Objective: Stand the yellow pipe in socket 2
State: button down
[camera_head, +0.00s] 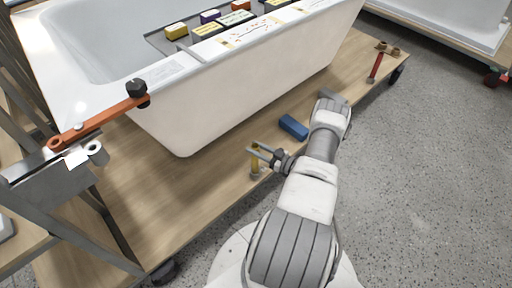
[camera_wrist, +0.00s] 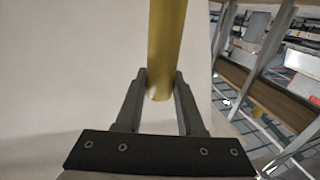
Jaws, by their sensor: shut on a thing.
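In the wrist view the yellow pipe (camera_wrist: 166,45) runs between the fingertips of my gripper (camera_wrist: 160,76) and out of the top edge. A small tan-grey ring-like piece (camera_head: 256,174) shows at the pipe's foot; I cannot tell whether the pipe is inside it. No socket number is readable.
A blue block (camera_head: 293,127) lies on the wooden platform (camera_head: 180,205) near my arm. A red pipe (camera_head: 376,66) and small brown pieces (camera_head: 389,49) are farther right. The white bathtub (camera_head: 235,95) rises close behind my gripper. An orange bar (camera_head: 100,120) is at left.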

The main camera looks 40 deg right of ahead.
jog(key=shift+f, duration=0.45)
jog(key=shift+c, duration=2.2)
grip_release()
jog(key=p+v, duration=0.2)
jog(key=v, duration=1.5)
jog(key=shift+s+p, duration=0.25)
jog(key=shift+p, duration=0.1)
jog(key=shift+r, duration=0.1)
